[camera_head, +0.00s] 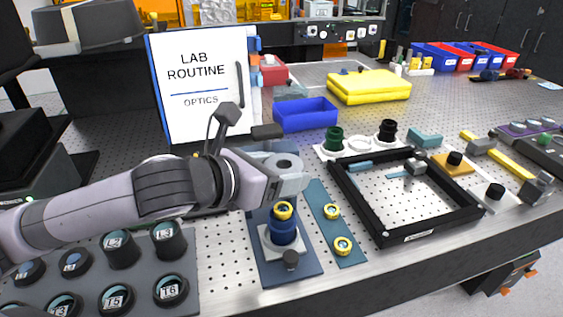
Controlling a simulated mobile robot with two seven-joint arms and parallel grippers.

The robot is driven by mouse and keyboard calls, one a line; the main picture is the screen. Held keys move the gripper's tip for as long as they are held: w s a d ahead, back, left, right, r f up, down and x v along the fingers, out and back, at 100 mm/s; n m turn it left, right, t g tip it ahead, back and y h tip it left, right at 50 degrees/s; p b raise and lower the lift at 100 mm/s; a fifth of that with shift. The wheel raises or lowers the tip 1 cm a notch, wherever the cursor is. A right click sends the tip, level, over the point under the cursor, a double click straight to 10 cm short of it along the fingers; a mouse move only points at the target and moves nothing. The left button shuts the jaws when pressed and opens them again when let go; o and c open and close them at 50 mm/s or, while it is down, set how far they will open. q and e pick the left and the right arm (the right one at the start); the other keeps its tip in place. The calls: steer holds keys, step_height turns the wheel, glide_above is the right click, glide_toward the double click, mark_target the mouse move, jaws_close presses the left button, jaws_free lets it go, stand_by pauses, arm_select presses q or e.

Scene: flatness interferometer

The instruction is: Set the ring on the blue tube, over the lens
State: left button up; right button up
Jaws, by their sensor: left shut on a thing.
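The blue tube (284,232) stands upright on a pale square mount on a blue-grey base plate (285,274). A yellow ring (283,212) is at the tube's top; I cannot tell whether it rests there or is held just above. My left gripper (285,199) is directly over the tube and shut on this ring. The gripper's body partly covers the ring and hides its fingertips. The lens is not clearly visible. My right gripper is out of view.
A black frame (418,233) stands to the right of the strip. A tray of black labelled holders (170,290) lies at the front left. A blue bin (305,114), a white sign board (200,85) and a yellow case (368,87) stand behind. Bare perforated table shows left of the plate.

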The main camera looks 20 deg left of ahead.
mark_target(285, 206)
arm_select(q)
steer(key=shift+s+f, duration=0.1)
steer(key=shift+f, duration=1.95)
steer(key=shift+s+a, duration=0.1)
steer(key=shift+s, duration=0.05)
steer(key=shift+f+b, duration=0.95)
steer(key=shift+f, duration=1)
steer(key=o, duration=1.2)
steer(key=shift+c, duration=0.2)
